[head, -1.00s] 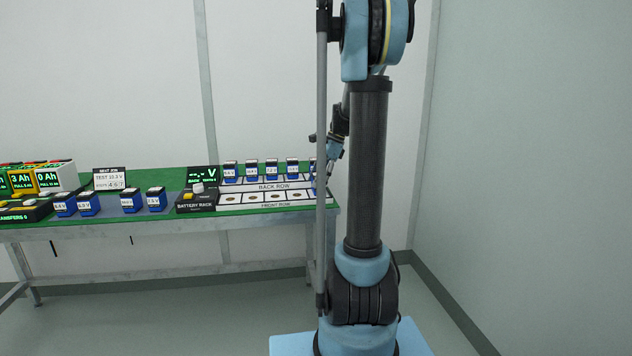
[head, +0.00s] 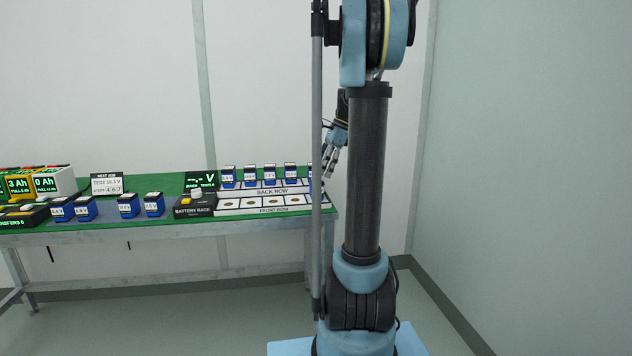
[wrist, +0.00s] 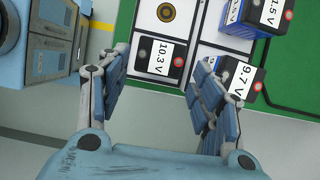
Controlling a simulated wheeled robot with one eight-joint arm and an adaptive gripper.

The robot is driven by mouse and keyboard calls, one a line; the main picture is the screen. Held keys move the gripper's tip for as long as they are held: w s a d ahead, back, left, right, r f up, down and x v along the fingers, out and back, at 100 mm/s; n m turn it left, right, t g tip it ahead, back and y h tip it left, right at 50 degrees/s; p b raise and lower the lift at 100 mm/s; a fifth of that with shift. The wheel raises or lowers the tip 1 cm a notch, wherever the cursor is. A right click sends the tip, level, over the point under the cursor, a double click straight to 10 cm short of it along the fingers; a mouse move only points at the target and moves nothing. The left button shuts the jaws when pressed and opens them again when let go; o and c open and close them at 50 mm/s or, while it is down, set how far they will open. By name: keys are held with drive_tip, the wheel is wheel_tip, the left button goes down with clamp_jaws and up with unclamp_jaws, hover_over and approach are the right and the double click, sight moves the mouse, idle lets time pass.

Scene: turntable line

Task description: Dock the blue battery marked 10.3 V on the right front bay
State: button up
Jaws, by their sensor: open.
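The blue battery marked 10.3 V (wrist: 158,58) stands upright on the end bay of the front row, beside a bare bay with a round contact in the wrist view. In the head view, a sliver of a blue battery (head: 317,188) shows at the right end of that row, mostly hidden by a pole of mine. My gripper (wrist: 165,62) is open and empty. Its fingers lie left and right of the 10.3 V battery in the wrist picture, with gaps on both sides. In the head view my gripper (head: 330,170) is above the rack's right end, apart from the battery.
The 9.7 V battery (wrist: 238,77) stands close by in the back row, near my right finger. Several blue batteries fill the back row (head: 260,175). Bare front-row bays (head: 253,202) lie to the left. A black meter (head: 198,182) and a job card (head: 107,184) stand further left.

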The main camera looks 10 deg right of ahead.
drive_tip(key=v, duration=0.5)
drive_tip(key=s+a+f+n+h, duration=0.1)
drive_tip(key=s+a+f+n, duration=0.15)
drive_tip(key=s, duration=0.35)
drive_tip(key=s+a+f+n, duration=0.1)
drive_tip(key=s+f+n, duration=0.15)
drive_tip(key=s, duration=0.35)
drive_tip(key=s+a+f+n+h, duration=0.1)
drive_tip(key=s+n, duration=0.2)
drive_tip(key=s, duration=0.3)
drive_tip(key=s+f+n+t+h, duration=0.2)
drive_tip(key=s+f+n, duration=0.8)
drive_tip(key=s+f, duration=0.6)
drive_tip(key=shift+s+a+f, duration=0.3)
drive_tip(key=shift+s+a, duration=0.1)
drive_tip(key=shift+a, duration=0.05)
drive_tip(key=shift+w+f, duration=0.2)
drive_tip(key=shift+w, duration=0.2)
